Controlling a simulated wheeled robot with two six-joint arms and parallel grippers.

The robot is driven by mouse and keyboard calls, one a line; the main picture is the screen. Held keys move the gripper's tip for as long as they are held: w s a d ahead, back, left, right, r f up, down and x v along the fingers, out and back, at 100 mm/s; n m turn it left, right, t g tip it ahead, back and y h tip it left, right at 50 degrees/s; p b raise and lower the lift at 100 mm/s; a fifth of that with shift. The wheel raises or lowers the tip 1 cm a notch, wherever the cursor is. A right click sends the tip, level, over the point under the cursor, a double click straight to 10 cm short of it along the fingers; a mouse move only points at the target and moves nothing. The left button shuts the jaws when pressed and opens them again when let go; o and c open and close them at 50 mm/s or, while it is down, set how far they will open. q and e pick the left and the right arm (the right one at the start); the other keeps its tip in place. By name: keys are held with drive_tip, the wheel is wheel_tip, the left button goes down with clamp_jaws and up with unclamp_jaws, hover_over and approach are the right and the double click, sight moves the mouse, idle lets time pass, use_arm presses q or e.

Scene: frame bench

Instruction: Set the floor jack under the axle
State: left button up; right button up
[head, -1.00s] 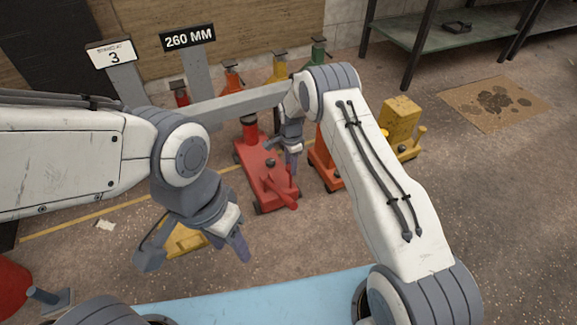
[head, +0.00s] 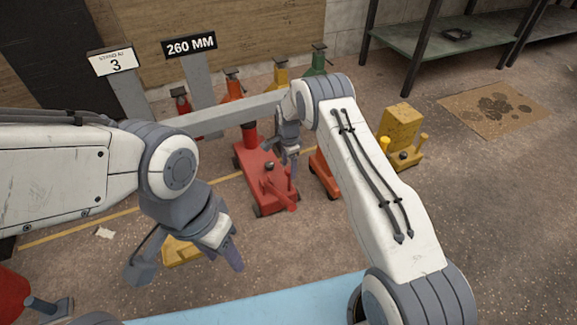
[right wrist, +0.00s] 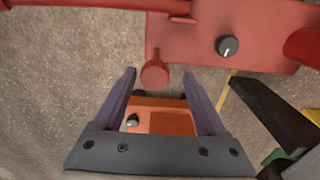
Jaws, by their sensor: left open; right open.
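A red floor jack (head: 262,184) stands on the floor, with a red post (head: 249,133) rising at its far end. The post's top meets the outline of a long grey beam (head: 232,114), which looks like the axle; I cannot tell if they touch. My right gripper (head: 290,158) is open beside the red jack's handle. In the right wrist view the open fingers (right wrist: 160,76) point at the red jack (right wrist: 185,45); an orange jack (right wrist: 165,120) shows between them. My left gripper (head: 230,256) is open at the lower left, above a yellow object (head: 180,252).
Signs read 3 (head: 113,62) and 260 MM (head: 189,45). Small red, orange, yellow and green stands (head: 318,62) line the wall. The orange jack (head: 323,175) is partly behind my right arm; a yellow jack (head: 401,128) stands right.

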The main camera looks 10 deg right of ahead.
wheel_tip(320, 180, up, 10)
drive_tip(key=p, duration=0.5)
drive_tip(key=shift+r, duration=0.25)
